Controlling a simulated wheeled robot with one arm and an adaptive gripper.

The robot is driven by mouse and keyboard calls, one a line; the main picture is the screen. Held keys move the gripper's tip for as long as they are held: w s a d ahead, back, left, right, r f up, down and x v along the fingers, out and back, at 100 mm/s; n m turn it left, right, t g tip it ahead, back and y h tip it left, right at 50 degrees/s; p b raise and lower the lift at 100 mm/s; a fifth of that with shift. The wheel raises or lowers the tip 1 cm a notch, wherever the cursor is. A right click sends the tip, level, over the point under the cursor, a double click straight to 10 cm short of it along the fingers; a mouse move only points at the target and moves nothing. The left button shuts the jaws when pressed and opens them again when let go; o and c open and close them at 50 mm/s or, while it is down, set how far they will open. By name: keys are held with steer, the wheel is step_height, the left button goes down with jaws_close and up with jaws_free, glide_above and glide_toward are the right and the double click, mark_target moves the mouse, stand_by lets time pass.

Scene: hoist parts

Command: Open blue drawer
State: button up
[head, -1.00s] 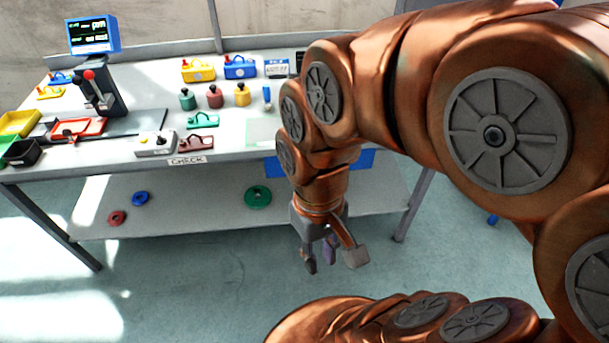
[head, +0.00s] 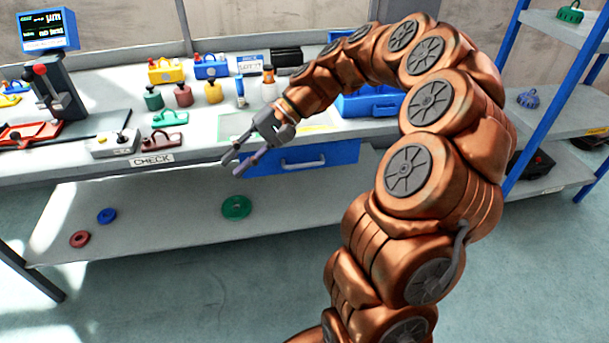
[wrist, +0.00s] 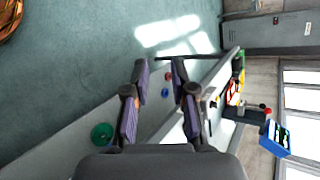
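The blue drawer (head: 330,155) is set under the right part of the workbench top, with a light horizontal handle (head: 300,163) on its front. The drawer looks shut. My gripper (head: 236,169) is at the bench's front edge, just left of the drawer front. Its fingers point left and down, and they are apart from the handle. In the wrist view my gripper (wrist: 160,85) has its two fingers spread with nothing between them. The drawer does not show in the wrist view. Part of the drawer's upper left is behind my gripper.
The workbench top (head: 215,150) carries small bottles, coloured hoist parts and a blue toolbox (head: 370,103). The lower shelf (head: 170,235) holds a green ring (head: 236,207). A blue-post shelf (head: 545,100) stands at right. Floor in front is clear.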

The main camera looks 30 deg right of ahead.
steer(key=w+d+f+m+t+y+b, duration=0.1)
steer(key=w+d+f+m+t+b, duration=0.1)
steer(key=w+d+f, duration=0.4)
steer(key=m+t+b, duration=0.6)
steer(key=m+t, duration=0.1)
steer(key=t, duration=0.1)
glide_toward(311, 164)
steer(key=shift+h, duration=0.3)
steer(key=x, duration=0.4)
steer(key=shift+a+r, duration=0.2)
steer(key=shift+m, duration=0.3)
steer(key=shift+b+x, duration=0.4)
steer(key=shift+x, duration=3.45)
steer(key=shift+c, duration=0.3)
jaws_close()
